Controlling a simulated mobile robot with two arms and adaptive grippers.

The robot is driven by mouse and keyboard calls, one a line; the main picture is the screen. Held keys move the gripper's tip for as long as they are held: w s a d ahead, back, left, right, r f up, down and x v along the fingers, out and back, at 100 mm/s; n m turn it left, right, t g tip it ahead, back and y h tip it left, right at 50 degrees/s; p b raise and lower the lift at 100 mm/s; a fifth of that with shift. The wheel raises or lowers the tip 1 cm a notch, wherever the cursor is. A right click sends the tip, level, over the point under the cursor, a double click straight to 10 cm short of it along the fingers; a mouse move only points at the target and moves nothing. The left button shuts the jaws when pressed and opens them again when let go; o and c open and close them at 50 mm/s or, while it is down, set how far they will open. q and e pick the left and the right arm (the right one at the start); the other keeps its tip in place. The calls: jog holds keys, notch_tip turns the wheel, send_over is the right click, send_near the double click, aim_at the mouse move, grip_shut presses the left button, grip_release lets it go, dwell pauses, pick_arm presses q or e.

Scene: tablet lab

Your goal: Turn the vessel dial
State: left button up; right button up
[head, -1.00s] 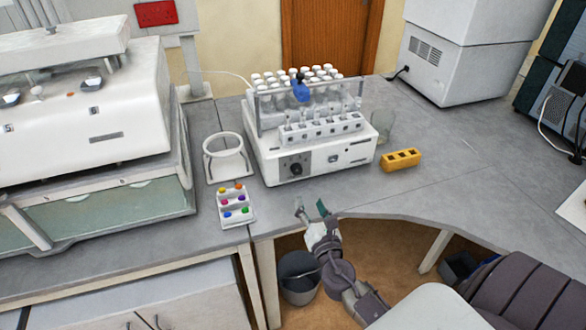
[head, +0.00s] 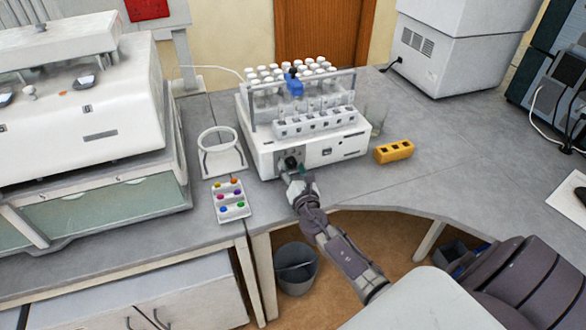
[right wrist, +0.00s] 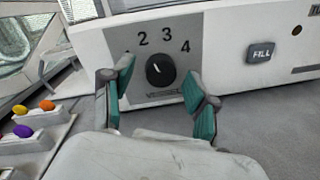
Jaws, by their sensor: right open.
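The vessel dial (right wrist: 160,70) is a round black knob with a light pointer mark, on a grey panel with the numbers 2, 3 and 4 readable around it. The pointer tilts up and to the left. In the head view the dial (head: 291,163) sits low on the front of the white dissolution-type machine (head: 335,150). My right gripper (right wrist: 157,95) is open, with one green-padded finger on each side of the dial and gaps to it. In the head view my right gripper (head: 293,176) is in front of the dial and partly covers the panel. My left gripper is not in view.
A FILL button (right wrist: 261,52) is right of the dial. A tray of coloured caps (head: 231,203) and a white ring stand (head: 221,155) are to the left. A yellow block (head: 394,151) lies to the right. Capped vials (head: 290,72) stand on the machine.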

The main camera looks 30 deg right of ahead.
grip_shut()
jog(key=m+b, duration=0.1)
jog(key=m, duration=0.2)
jog(key=shift+m, duration=0.3)
jog(key=shift+m+g+y, duration=0.3)
jog(key=shift+m, duration=1.6)
grip_release()
